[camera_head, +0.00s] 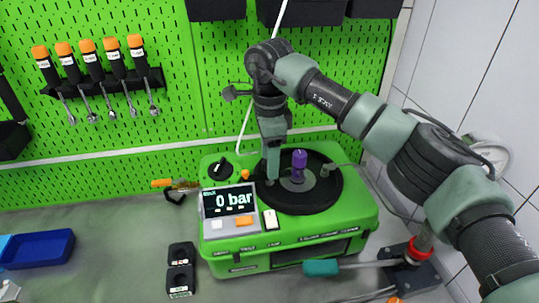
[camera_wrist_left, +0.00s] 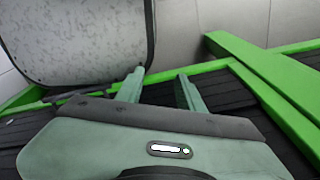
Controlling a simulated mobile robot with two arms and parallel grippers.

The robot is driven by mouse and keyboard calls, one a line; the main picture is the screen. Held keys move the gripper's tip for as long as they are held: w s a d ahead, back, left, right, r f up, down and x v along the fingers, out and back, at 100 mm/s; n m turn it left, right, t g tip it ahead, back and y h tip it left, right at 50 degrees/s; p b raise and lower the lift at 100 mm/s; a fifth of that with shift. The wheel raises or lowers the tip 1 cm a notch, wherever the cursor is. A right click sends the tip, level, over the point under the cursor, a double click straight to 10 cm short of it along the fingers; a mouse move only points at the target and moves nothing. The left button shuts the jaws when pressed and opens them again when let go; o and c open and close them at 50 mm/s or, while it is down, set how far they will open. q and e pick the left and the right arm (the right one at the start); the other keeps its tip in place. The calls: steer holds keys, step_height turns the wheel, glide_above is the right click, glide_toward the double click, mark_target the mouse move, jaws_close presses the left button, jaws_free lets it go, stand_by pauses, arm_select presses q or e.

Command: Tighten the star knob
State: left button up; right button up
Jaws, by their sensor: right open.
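The green pump testbench (camera_head: 290,237) stands on the grey worktop, with its display reading 0 bar (camera_head: 229,201). On its top are a black knob (camera_head: 220,169) at the back left, a small orange knob (camera_head: 245,174), and a black round plate (camera_head: 325,188) with a purple part (camera_head: 299,160) upright at its middle. I cannot tell for certain which is the star knob. My right gripper (camera_head: 272,177) points down over the plate's left side, left of the purple part, open. My left gripper shows only in the left wrist view (camera_wrist_left: 160,88), its fingers apart and nothing between them.
Several orange-handled tools (camera_head: 91,60) hang on the green pegboard. The left worktop has free room.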

jaws_close()
